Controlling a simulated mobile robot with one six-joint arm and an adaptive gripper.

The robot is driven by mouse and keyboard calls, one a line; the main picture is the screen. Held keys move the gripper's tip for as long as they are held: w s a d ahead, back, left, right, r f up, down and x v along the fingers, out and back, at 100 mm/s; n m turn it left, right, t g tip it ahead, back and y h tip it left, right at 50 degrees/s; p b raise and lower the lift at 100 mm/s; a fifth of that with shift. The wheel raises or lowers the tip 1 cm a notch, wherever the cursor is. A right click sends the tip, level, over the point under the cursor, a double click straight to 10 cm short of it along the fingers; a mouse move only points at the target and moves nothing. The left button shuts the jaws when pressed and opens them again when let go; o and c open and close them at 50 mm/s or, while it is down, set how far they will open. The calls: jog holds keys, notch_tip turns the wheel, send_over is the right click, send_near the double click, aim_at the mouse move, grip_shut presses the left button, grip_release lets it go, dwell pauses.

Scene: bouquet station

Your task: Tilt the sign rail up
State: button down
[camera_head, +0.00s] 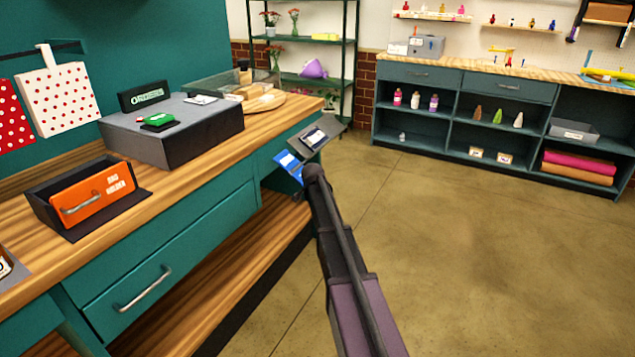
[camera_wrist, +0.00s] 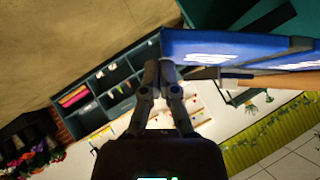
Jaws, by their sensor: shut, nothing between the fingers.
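A blue sign panel with white markings, which I take to be the sign rail (camera_head: 288,165), sits at the far end of the wooden counter, tilted. In the wrist view it shows large and close as a blue panel (camera_wrist: 215,46), with a dark bar along its lower side and a second blue strip beyond. My gripper (camera_wrist: 164,66) is shut and empty. Its fingertips are right beside the panel's left end; I cannot tell whether they touch. In the head view my arm hides the fingers.
A dark tilted plate with a white label (camera_head: 315,136) is at the counter's end. On the counter stand a grey box (camera_head: 170,130) and an orange-fronted holder (camera_head: 102,192). A shelf unit (camera_head: 460,115) stands at the back. The floor (camera_head: 480,260) to the right is clear.

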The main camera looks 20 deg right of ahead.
jog(key=shift+a, duration=0.1)
dwell(0.4)
jog(key=d+r+p+v, duration=0.1)
jog(key=d+p+v, duration=0.1)
jog(key=p+v, duration=0.7)
jog(key=v, duration=0.3)
jog(key=shift+s+d+r, duration=0.2)
jog(key=shift+s+r, duration=0.05)
jog(key=shift+r, duration=0.2)
dwell(0.5)
jog(key=s+a+r+n+g+y+p, duration=0.1)
jog(key=s+a+n+g+p, duration=0.2)
jog(key=s+a, duration=0.3)
jog(key=s+a+r+n+g+y+p, duration=0.1)
jog(key=s+a+n+p, duration=0.4)
jog(key=s, duration=1.1)
jog(key=s+a+r+n+g+y+p, duration=0.2)
jog(key=s+a+n+g+p, duration=0.2)
jog(key=s+a, duration=0.5)
jog(key=shift+s+r+g, duration=0.35)
jog(key=shift+s+g, duration=0.45)
jog(key=shift+s, duration=0.3)
